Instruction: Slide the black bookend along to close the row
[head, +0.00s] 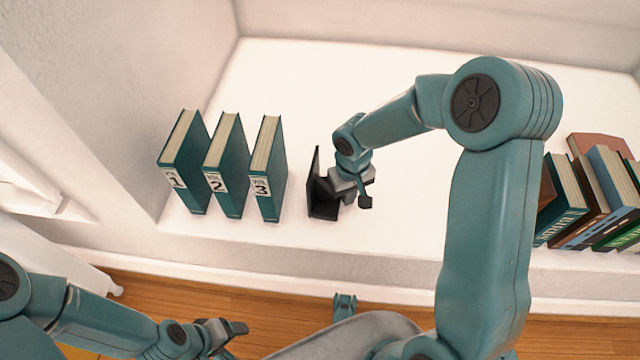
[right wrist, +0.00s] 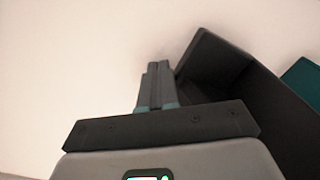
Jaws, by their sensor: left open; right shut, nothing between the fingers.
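The black bookend (head: 314,190) stands upright on the white surface, a gap to the right of the teal book marked 3 (head: 268,170). Books marked 2 (head: 226,168) and 1 (head: 184,165) stand further left, with gaps between them. My right gripper (head: 343,192) is shut and empty at the bookend's right side. In the right wrist view its closed fingers (right wrist: 156,86) are beside the bookend (right wrist: 222,72); I cannot tell whether they touch. My left gripper (head: 236,341) is open and empty, low in front of the surface.
Several leaning books (head: 585,195) stand at the right end of the white surface (head: 300,80). A wall closes the left side and another the back. The middle behind the bookend is clear. The wooden floor (head: 270,300) lies below the front edge.

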